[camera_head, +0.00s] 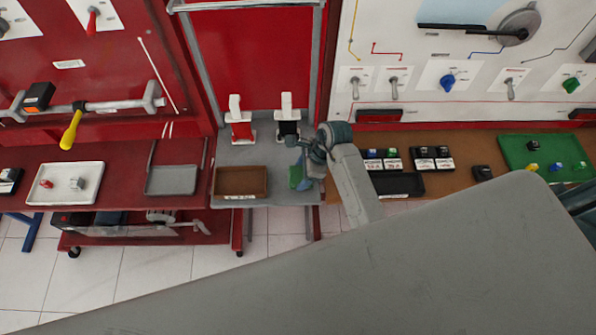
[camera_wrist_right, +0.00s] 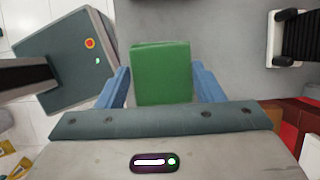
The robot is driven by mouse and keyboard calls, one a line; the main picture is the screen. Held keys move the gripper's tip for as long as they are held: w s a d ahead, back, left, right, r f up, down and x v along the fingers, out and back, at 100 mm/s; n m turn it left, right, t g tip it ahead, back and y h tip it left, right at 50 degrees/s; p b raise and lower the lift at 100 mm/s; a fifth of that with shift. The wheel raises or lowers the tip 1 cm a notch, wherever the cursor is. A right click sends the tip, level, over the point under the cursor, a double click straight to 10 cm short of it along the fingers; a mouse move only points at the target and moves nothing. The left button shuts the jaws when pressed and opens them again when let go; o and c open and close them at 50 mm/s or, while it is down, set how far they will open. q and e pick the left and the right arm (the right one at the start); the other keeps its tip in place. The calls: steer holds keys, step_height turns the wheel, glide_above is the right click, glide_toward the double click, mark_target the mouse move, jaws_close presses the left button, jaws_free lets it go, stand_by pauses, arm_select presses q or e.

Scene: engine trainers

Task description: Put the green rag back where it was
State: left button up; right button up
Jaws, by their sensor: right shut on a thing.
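The green rag (camera_wrist_right: 161,72) shows as a folded green block between the two blue fingers of my right gripper (camera_wrist_right: 160,88) in the right wrist view. The gripper is shut on it. In the head view the rag (camera_head: 296,178) hangs at the fingertips of my right gripper (camera_head: 303,172), over the right part of the grey table (camera_head: 290,195), just right of the brown tray (camera_head: 240,197). I cannot tell whether the rag touches the table. My left gripper is not in view.
A red-based stand (camera_head: 240,128) and a black-based stand (camera_head: 288,125) are at the table's back. A black tray (camera_head: 397,186) and small labelled boxes lie on the brown bench to the right. A grey tray (camera_head: 172,180) is on the red bench to the left.

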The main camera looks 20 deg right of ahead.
mark_target(298, 176)
steer(key=shift+w+a, duration=0.2)
steer(key=shift+w, duration=0.1)
steer(key=p+x, duration=0.2)
steer(key=x, duration=0.1)
steer(key=shift+w+d+f, duration=0.1)
steer(key=shift+d+f, duration=0.1)
steer(key=shift+d, duration=0.1)
steer(key=shift+f, duration=0.3)
steer(key=o, duration=0.9)
steer(key=b+v, duration=0.3)
steer(key=v, duration=0.9)
steer(key=shift+d, duration=0.1)
